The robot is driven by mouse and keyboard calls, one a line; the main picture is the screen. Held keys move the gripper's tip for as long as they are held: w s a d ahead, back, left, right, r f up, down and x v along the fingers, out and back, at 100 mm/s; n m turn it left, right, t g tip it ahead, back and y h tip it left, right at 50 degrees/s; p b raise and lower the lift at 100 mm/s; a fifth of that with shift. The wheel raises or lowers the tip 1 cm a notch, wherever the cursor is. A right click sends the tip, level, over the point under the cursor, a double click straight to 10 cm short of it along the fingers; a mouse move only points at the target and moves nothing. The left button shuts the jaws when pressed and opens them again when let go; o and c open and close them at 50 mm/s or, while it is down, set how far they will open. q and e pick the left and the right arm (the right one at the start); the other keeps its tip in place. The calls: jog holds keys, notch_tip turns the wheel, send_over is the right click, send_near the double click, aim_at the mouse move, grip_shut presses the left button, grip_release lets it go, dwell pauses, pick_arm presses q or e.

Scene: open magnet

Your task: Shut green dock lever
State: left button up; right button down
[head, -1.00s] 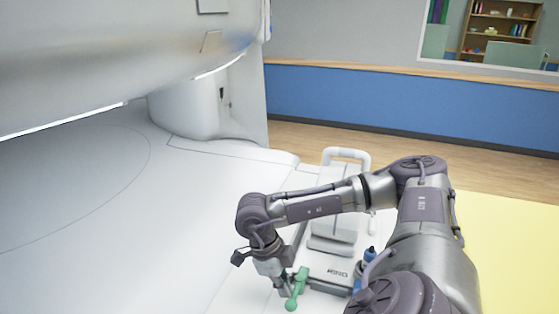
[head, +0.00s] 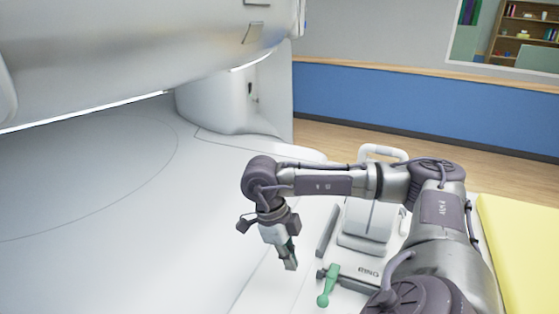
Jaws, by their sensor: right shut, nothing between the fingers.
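The green dock lever (head: 327,285) sits at the near left corner of the white dock (head: 362,266), its rounded knob end pointing toward the bottom of the picture. My right gripper (head: 290,264) is to the left of the lever and above the white surface, apart from it. Its fingers point down and look closed, with nothing held. My right arm crosses in front of part of the dock and hides some of its right side. My left gripper is not in view.
The large white magnet housing (head: 130,55) overhangs at the upper left. The white surface (head: 150,230) left of my gripper is clear. A white handle (head: 383,151) rises at the dock's far end. A yellow pad (head: 520,245) lies at the right.

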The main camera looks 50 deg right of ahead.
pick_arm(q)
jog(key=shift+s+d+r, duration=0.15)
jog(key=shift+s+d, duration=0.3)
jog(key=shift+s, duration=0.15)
pick_arm(e)
jog(key=r, duration=0.5)
jog(key=shift+w+d, duration=0.2)
jog(key=shift+w, duration=0.05)
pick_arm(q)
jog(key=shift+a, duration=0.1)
pick_arm(e)
jog(key=shift+a, duration=0.1)
